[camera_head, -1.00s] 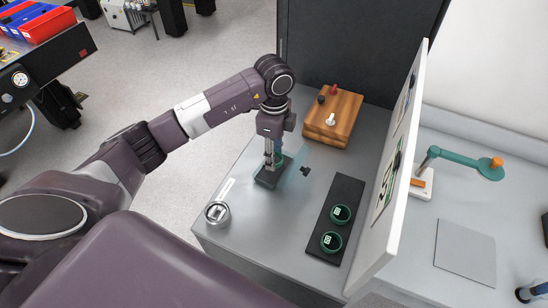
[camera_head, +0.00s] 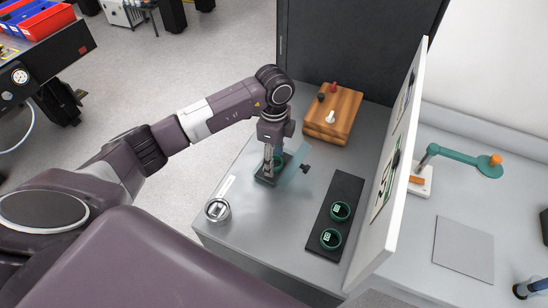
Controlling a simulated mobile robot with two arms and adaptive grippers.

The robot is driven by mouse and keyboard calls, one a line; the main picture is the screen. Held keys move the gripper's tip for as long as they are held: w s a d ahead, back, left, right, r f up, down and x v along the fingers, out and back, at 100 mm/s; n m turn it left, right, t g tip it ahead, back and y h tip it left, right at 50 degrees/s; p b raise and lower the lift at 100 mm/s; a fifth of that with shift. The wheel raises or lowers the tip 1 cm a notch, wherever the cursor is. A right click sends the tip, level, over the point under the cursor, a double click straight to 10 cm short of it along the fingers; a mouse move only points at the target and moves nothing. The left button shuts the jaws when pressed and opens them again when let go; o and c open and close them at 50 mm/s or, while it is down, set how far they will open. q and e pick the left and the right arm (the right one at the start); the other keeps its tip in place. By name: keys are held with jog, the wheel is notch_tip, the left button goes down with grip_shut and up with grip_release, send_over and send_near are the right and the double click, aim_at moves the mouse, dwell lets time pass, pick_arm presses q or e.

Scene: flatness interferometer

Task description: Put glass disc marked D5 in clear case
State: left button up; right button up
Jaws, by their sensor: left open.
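The clear case (camera_head: 298,169) stands on the grey bench with its see-through bluish lid raised; its base is dark. My left gripper (camera_head: 269,172) points down over the base, open, with its fingers low in it. A green-rimmed piece (camera_head: 279,161), apparently a glass disc, shows beside the fingers within the case, partly hidden; its mark cannot be read. Two green-rimmed discs lie on a black tray, an upper one (camera_head: 340,211) and a lower one (camera_head: 331,239); their white labels are too small to read. My right gripper is not in view.
A wooden block with knobs (camera_head: 333,113) stands behind the case. A round metal item (camera_head: 217,210) sits at the bench's left edge. The black tray (camera_head: 347,187) lies beside a tall white panel (camera_head: 390,215) on the right. Bench between case and tray is clear.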

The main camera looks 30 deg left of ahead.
pick_arm(q)
jog(key=shift+r, duration=0.2)
jog(key=shift+w+r, duration=0.1)
jog(key=shift+r, duration=0.15)
notch_tip(320, 180, up, 12)
jog(key=b, duration=0.3)
jog(key=shift+f, duration=0.25)
